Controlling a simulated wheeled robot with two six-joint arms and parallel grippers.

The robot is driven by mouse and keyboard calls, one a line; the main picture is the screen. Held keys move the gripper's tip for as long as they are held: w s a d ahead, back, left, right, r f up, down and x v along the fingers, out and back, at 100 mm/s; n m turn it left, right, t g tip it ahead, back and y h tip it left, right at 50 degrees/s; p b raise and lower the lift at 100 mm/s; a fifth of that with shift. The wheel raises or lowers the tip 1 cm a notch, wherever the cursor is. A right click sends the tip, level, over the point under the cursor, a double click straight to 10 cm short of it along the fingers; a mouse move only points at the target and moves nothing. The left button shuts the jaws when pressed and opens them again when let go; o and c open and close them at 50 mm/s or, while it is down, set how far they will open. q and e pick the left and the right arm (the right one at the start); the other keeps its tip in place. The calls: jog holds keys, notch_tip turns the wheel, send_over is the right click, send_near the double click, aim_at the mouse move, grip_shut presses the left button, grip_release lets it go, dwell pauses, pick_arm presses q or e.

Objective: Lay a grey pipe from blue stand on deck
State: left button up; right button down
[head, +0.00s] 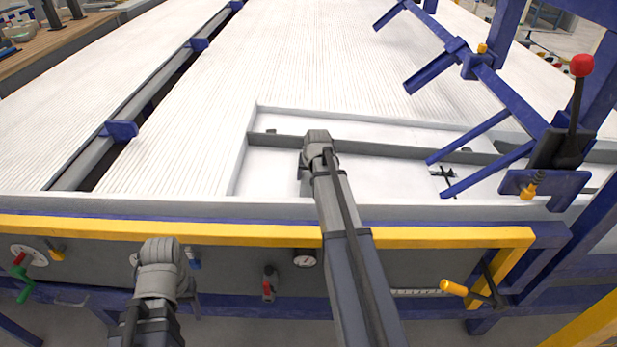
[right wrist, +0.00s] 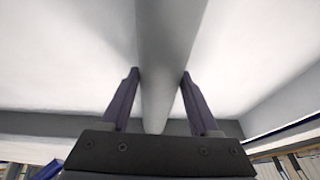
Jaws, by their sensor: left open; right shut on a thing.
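My right gripper (head: 316,150) is over the white recessed tray at the deck's near edge. In the right wrist view its two fingers (right wrist: 158,95) stand either side of a grey pipe (right wrist: 165,60), shut on it. In the head view a long grey bar (head: 400,151) runs left and right of this gripper, and looks like that pipe; whether it touches the tray floor is unclear. The blue stand (head: 490,85) with slanted arms rises at the right. The white ribbed deck (head: 290,60) lies beyond the tray. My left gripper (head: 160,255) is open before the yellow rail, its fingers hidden.
A yellow rail (head: 180,231) and a panel with a gauge (head: 304,258) run along the front. A red-knobbed lever (head: 580,66) stands at the right by the blue stand. A grey rail with blue brackets (head: 122,130) crosses the deck's left. The middle deck is clear.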

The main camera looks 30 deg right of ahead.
jog(key=shift+c, duration=0.2)
grip_release()
jog(key=p+v, duration=0.7)
jog(key=v, duration=0.1)
jog(key=shift+f, duration=0.1)
